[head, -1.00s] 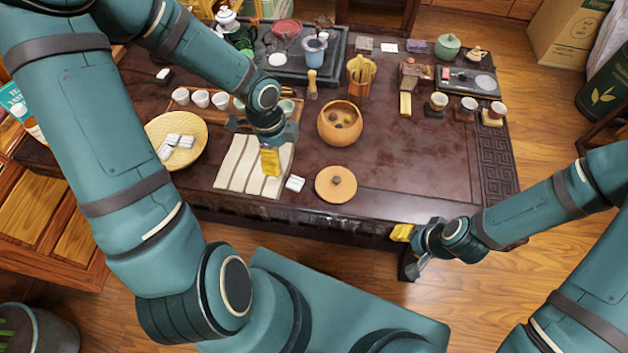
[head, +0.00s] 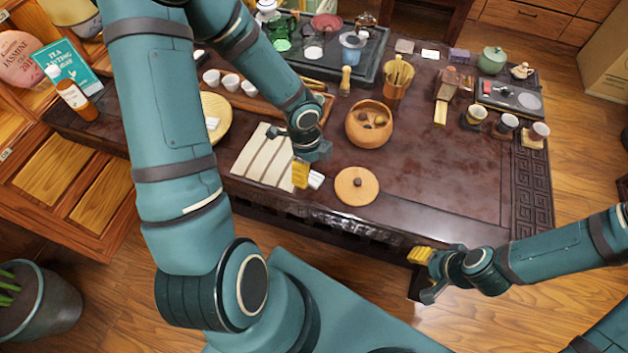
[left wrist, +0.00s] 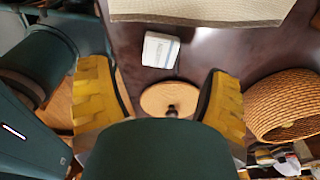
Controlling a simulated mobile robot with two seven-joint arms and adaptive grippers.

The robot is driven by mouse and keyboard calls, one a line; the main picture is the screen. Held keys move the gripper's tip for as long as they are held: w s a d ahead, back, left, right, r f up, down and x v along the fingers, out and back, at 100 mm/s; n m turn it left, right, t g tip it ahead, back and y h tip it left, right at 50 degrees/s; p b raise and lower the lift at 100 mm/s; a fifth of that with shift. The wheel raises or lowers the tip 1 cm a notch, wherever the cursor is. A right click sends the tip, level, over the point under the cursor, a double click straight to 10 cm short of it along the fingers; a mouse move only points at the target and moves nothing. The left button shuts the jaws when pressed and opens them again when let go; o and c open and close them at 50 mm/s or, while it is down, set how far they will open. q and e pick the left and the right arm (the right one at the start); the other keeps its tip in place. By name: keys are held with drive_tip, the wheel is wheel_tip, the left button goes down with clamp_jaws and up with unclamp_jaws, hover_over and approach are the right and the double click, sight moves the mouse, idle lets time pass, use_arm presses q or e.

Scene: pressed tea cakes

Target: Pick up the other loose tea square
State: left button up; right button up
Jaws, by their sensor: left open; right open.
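A loose white-wrapped tea square (head: 315,179) lies on the dark table between the striped mat (head: 262,160) and the round lid (head: 357,198). In the left wrist view the tea square (left wrist: 160,50) shows whole, beyond and between my spread yellow fingertips. My left gripper (head: 300,173) is open and empty above the table, close to the square, and hides part of it in the head view. My right gripper (head: 424,274) is open and empty, off the table's front edge. A woven plate (head: 217,107) holds white pieces, mostly hidden by my left arm.
A round woven-looking pot (head: 355,137) with dark pieces inside stands behind the lid; it is at the right in the left wrist view (left wrist: 285,105). A wooden tray with cups (head: 231,83) lies behind the mat.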

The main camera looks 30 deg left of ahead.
sight(314, 178)
use_arm(q)
drive_tip(key=f, duration=0.1)
drive_tip(key=f+b, duration=0.1)
drive_tip(key=f, duration=0.1)
drive_tip(key=f+b, duration=0.1)
drive_tip(key=shift+d+f, duration=0.3)
drive_tip(key=shift+f, duration=0.05)
drive_tip(key=c, duration=0.9)
